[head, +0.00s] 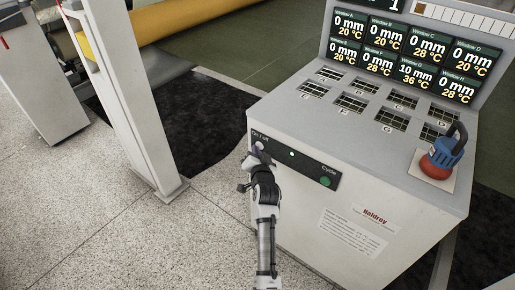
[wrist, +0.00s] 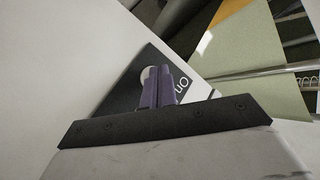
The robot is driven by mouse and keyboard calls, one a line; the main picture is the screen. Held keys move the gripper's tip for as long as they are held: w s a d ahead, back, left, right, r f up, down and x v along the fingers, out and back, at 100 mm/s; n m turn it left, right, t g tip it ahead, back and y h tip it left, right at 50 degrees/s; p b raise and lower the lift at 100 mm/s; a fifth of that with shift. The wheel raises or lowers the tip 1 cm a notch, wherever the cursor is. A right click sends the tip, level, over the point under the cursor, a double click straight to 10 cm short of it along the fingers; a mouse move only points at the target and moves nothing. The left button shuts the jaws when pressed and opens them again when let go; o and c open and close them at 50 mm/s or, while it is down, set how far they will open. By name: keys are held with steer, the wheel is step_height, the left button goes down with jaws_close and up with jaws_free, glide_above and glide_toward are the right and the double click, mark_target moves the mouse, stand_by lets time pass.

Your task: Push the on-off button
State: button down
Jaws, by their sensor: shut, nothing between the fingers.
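The on-off button is a pale round knob at the left end of the dark strip (head: 309,168) on the front of the console (head: 330,215). In the head view its top shows (head: 259,145) just under the "On / off" label, with my gripper (head: 257,155) in front of it. In the wrist view the pale button (wrist: 148,74) shows beside and partly behind my purple fingers (wrist: 165,84). The fingers are shut together with nothing between them, with their tips at the button. I cannot tell whether they touch it.
A small green light (head: 292,154) and a green "Cycle" button (head: 326,182) sit further right on the strip. A white post (head: 130,95) stands at left. The speckled floor (head: 110,235) is clear.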

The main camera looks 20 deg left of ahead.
stand_by(0.4)
steer(key=shift+s+a+p, duration=0.1)
steer(key=shift+s+p, duration=0.25)
steer(key=s+a+p, duration=0.2)
steer(key=s+p, duration=0.3)
steer(key=shift+s, duration=0.35)
